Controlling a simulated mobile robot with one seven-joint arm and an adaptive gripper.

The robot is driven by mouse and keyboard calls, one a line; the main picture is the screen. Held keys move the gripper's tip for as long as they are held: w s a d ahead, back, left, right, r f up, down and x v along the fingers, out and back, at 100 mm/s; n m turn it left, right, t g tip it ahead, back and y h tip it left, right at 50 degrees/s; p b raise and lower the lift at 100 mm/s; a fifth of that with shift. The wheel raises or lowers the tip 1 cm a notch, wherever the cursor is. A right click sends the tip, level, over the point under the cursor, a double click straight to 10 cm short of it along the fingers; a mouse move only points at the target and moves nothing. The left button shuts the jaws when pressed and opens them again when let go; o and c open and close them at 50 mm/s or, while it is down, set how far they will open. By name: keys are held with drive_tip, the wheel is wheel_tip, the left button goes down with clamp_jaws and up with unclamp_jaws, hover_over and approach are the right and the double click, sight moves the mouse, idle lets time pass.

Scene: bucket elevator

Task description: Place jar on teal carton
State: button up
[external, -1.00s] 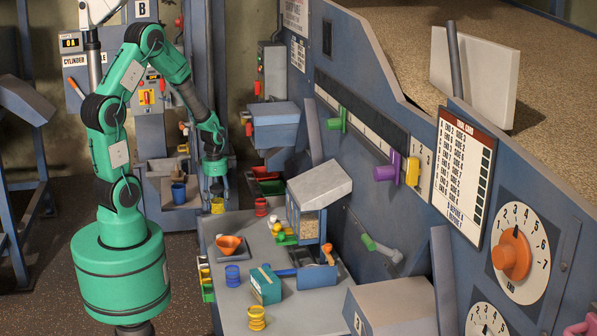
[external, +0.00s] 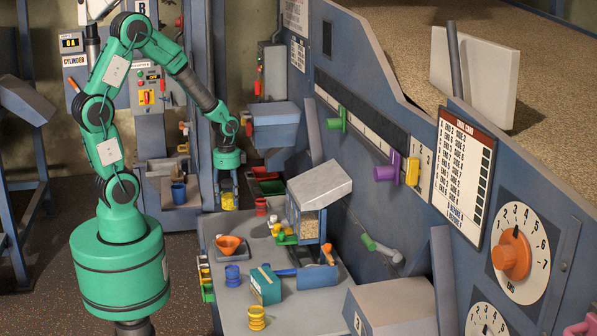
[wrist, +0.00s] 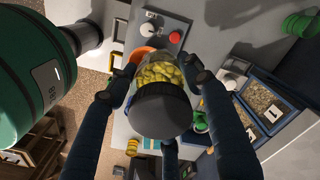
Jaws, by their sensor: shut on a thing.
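My gripper (external: 228,188) hangs pointing down beyond the far left end of the grey table. Its fingers are shut around a clear jar (external: 228,202) with yellow contents. In the wrist view the jar (wrist: 160,100) sits between the fingers, its dark lid towards the camera; its bottom is hidden. The teal carton (external: 267,286) stands on the near part of the table, well apart from the jar. In the wrist view a bit of teal (wrist: 152,144) shows beyond the jar, partly hidden by the fingers.
An orange funnel (external: 229,243), stacked blue rings (external: 232,276) and stacked yellow rings (external: 256,318) stand around the carton. A grey-topped hopper (external: 319,186) rises behind it, with a blue bin (external: 318,277) at its right. The carton's top looks clear.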

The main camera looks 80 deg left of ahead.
drive_tip(key=s+d+m+p, duration=0.2)
drive_tip(key=s+d+m, duration=0.35)
drive_tip(key=d, duration=0.95)
drive_tip(key=s+d+m+p, duration=0.3)
drive_tip(key=d+m, duration=0.5)
drive_tip(key=d, duration=0.6)
drive_tip(key=shift+w+f, duration=0.15)
drive_tip(key=shift+f, duration=2.3)
drive_tip(key=shift+w+d, duration=0.1)
drive_tip(key=shift+w, duration=0.1)
drive_tip(key=b, duration=0.1)
hover_over(265, 275)
drive_tip(key=shift+f, duration=0.75)
drive_tip(key=shift+f, duration=1.7)
drive_tip(key=shift+f, duration=0.15)
